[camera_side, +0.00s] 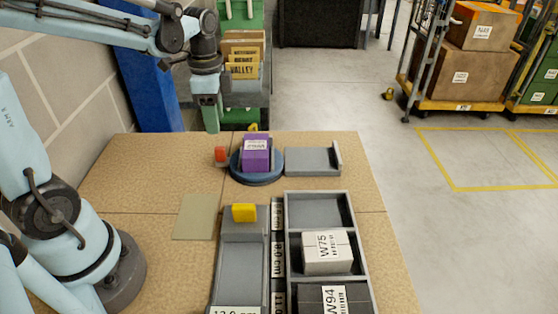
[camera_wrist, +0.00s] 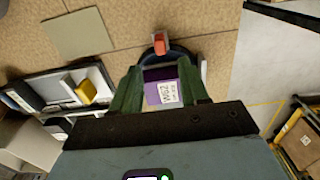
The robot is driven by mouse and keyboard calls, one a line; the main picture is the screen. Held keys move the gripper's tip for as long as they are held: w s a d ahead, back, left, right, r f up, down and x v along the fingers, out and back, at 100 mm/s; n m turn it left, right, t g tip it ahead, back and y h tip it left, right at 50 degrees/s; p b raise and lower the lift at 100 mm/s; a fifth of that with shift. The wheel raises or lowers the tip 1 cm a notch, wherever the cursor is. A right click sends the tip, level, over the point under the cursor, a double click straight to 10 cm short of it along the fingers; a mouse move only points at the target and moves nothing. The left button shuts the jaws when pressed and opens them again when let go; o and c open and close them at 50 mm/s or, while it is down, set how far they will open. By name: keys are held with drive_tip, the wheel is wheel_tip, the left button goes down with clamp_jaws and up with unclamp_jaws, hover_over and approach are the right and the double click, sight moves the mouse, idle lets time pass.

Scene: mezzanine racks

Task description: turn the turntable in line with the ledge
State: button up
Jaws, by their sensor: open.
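The turntable (camera_side: 258,181) is a round dark blue disc on the bench. A purple labelled box (camera_side: 256,154) stands on it; the box also shows in the wrist view (camera_wrist: 162,92). A red-orange tab (camera_side: 221,154) stands at the turntable's left edge, and shows in the wrist view (camera_wrist: 159,45). The grey ledge (camera_side: 313,161), with a raised wall at its right end, lies just right of the turntable. My gripper (camera_side: 210,128) is above and left of the turntable, apart from it. In the wrist view its green fingers (camera_wrist: 160,73) are open and empty.
A grey chute (camera_side: 242,262) with a yellow block (camera_side: 244,213) and a compartment tray (camera_side: 319,208) holding boxes lie nearer the camera. A greenish mat (camera_side: 206,217) lies left. A shelf with boxes (camera_side: 244,55) stands behind. The bench left of the turntable is clear.

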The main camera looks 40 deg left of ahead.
sight(220, 147)
wheel_tip(220, 147, down, 9)
drive_tip(key=shift+f, duration=0.2)
idle(0.3)
clamp_jaws()
idle(0.4)
